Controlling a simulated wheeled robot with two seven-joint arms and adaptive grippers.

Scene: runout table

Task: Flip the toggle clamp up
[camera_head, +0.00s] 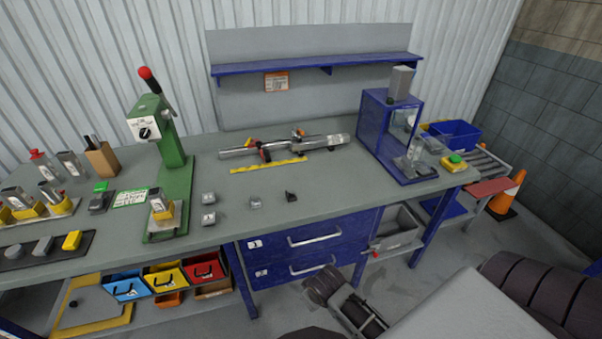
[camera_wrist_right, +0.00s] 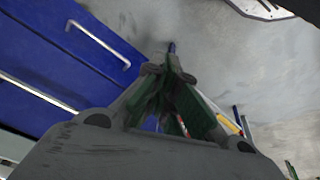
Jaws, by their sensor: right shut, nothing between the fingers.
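A long silver shaft assembly (camera_head: 290,145) lies on the workbench (camera_head: 330,200) below the blue shelf in the head view. It has small red-tipped and orange-tipped parts near its middle. One of these may be the toggle clamp, but they are too small to tell its position. My right gripper (camera_wrist_right: 172,65) is shut and empty in the wrist view, its green-padded fingers together in front of the floor and blue drawers. Part of my right arm shows low in the head view, below the bench top and well away from the shaft. My left gripper does not show.
A green press (camera_head: 172,150) stands left of the shaft and a blue frame (camera_head: 372,135) right of it. A yellow strip (camera_head: 268,165) lies before the shaft. Small grey blocks (camera_head: 208,208) sit near the front edge. Blue drawers (camera_head: 310,245) hang below.

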